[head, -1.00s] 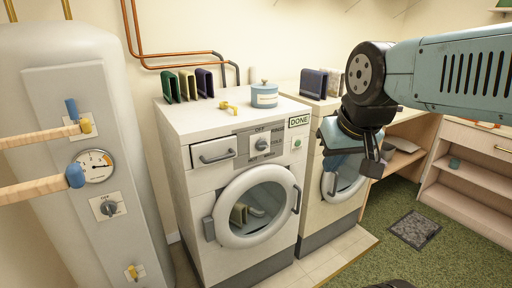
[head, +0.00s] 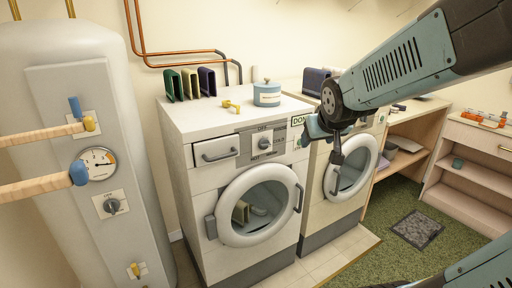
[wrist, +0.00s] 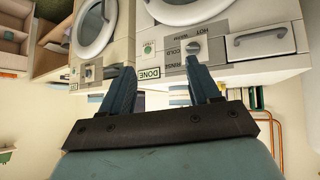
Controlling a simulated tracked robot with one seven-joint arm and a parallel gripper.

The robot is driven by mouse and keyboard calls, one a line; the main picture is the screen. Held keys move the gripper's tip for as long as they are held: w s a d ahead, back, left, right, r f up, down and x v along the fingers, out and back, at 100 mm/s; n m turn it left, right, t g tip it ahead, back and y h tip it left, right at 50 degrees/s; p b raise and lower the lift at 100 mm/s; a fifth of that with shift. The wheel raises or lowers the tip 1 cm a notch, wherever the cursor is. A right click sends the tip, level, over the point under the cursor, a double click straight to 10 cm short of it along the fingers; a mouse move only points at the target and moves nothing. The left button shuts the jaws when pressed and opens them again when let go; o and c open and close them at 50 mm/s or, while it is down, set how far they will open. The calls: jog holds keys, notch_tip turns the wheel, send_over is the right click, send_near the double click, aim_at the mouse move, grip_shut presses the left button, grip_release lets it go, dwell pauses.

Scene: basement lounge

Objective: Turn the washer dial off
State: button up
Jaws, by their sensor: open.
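The washer (head: 220,176) is the white front-loader left of centre, with a grey panel marked OFF above and HOT at lower left. Its round dial (head: 265,143) sits mid-panel; I cannot tell for sure which way it points. In the wrist view, upside down, the dial (wrist: 193,47) shows just beyond the right fingertip, by the HOT, WARM, COLD and RINSE labels. My gripper (head: 307,131) is to the right of the dial, near the washer's right front edge, partly covering the DONE sign (head: 298,120). In the wrist view my gripper (wrist: 158,68) is open and empty, its fingers apart.
A second machine (head: 320,215) stands close on the right, behind my arm. A blue tin (head: 267,93), a yellow item (head: 231,106) and upright folded cloths (head: 188,84) stand on the washer.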

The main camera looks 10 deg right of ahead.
jog(key=o, duration=0.3)
jog(key=w+f+t, duration=0.1)
jog(key=w+f, duration=0.2)
jog(key=w, duration=0.4)
jog(key=shift+w+d+n+t, duration=0.2)
jog(key=shift+d+n+t, duration=0.1)
jog(key=shift+d+t, duration=0.1)
jog(key=n+t+y, duration=0.2)
jog(key=t+y, duration=0.4)
jog(key=y, duration=0.1)
send_near(267, 146)
jog(key=shift+m, duration=0.3)
jog(key=x, duration=0.9)
jog(key=shift+w+a, duration=0.15)
jog(key=shift+w, duration=0.15)
jog(key=shift+c, duration=0.3)
jog(key=c, duration=1)
